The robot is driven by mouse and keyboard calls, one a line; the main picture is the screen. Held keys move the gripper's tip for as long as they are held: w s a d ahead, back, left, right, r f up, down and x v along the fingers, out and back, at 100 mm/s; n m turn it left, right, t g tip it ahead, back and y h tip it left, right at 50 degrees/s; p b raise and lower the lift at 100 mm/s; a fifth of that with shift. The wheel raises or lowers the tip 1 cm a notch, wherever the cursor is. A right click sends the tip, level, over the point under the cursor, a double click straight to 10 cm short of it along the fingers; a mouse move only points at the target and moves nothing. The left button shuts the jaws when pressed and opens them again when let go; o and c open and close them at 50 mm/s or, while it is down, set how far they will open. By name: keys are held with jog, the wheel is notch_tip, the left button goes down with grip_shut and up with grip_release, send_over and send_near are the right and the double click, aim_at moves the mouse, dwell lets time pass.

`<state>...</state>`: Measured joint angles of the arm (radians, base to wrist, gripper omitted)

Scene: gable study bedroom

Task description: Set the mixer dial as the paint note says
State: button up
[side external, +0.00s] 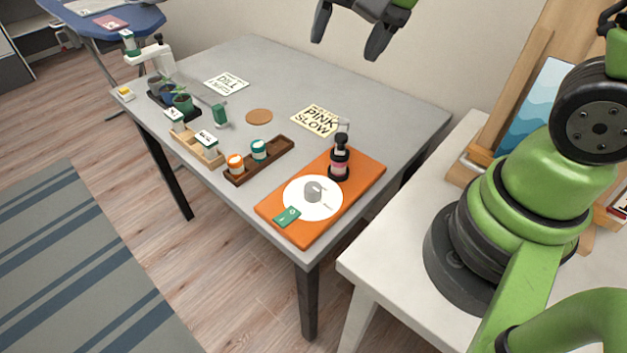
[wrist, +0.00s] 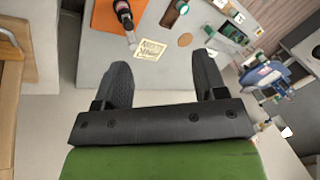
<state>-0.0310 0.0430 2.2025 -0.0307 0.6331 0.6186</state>
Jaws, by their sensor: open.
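The mixer is an orange board (side external: 345,207) at the near right corner of the grey table, with a white dial plate (side external: 327,205) and a grey knob (side external: 313,189). A green tag (side external: 287,216) lies at its front edge. A dark bottle (side external: 339,160) with a pink band stands at its back. The paint note (side external: 316,121) lies flat behind the board and reads "PINK SLOW"; its smaller top line is unreadable. It also shows in the wrist view (wrist: 149,50). My gripper (side external: 345,48) is open and empty, high above the table's back edge.
A dark wooden tray (side external: 279,155) holds an orange-banded and a teal-banded jar. A second note (side external: 227,83) reading "DILL", a cork coaster (side external: 259,117), a green object (side external: 220,115), a light wooden crate (side external: 184,142) and plants (side external: 181,101) stand further left. The table's back middle is clear.

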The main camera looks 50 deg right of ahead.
jog(key=w+f+m+g, duration=0.25)
jog(key=w+f, duration=0.25)
jog(key=f, duration=0.6)
jog(key=m+g+h, duration=0.1)
jog(key=m, duration=0.2)
send_near(313, 186)
jog(key=shift+f, duration=0.1)
jog(key=shift+m, duration=0.25)
notch_tip(313, 186, down, 10)
jog(key=shift+w, duration=0.15)
jog(key=shift+c, duration=0.5)
jog(key=c, duration=0.8)
